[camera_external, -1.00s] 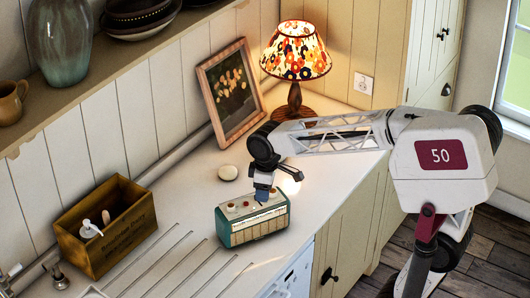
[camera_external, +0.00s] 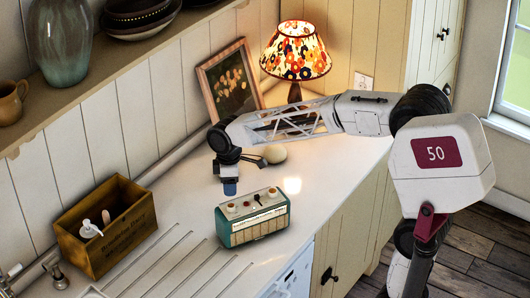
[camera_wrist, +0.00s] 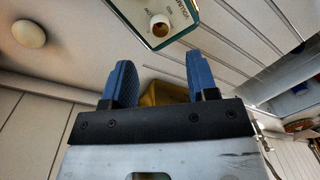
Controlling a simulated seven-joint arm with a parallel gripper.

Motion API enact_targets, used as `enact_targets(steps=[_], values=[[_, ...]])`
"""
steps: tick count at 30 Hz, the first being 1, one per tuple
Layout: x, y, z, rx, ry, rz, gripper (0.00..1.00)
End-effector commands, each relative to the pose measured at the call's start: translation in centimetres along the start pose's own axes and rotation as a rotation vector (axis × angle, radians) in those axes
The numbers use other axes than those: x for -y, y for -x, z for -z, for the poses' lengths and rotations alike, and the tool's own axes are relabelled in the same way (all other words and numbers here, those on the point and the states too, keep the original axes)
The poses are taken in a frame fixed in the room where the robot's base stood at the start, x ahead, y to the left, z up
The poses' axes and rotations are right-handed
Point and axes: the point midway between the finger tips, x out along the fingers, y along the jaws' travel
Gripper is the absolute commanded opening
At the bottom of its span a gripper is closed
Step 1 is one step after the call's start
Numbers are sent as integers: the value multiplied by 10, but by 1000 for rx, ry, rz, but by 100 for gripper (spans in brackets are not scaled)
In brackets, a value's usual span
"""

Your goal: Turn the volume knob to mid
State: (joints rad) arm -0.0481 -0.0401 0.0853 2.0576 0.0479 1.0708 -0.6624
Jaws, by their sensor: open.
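The teal radio (camera_external: 253,229) with a cream front sits on the white counter, with several knobs along its top. In the wrist view a corner of the radio's top shows at the upper edge, with the pale volume knob (camera_wrist: 160,25) beside the printed labels VOLUME, LOW and MID. Which way the knob points is unclear. My gripper (camera_external: 229,190) is open and empty, behind and left of the radio, apart from it. Its two blue fingers (camera_wrist: 162,80) show wide apart in the wrist view, with the knob beyond their tips.
A wooden box (camera_external: 83,246) with a white pump bottle stands left of the radio. A pale round thing (camera_external: 275,153) lies behind my gripper, near the lamp (camera_external: 296,52). A picture frame (camera_external: 209,97) leans against the wall. The counter between box and radio is clear.

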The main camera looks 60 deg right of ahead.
Motion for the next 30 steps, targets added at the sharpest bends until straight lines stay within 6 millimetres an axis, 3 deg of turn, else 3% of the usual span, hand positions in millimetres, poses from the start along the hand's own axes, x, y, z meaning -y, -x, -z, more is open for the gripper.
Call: enact_targets(steps=[11,24,30], values=[[0,-14,0,1,-1,1,53],[0,-63,0,1,-1,0,53],[0,-76,0,-1,-1,-1,53]])
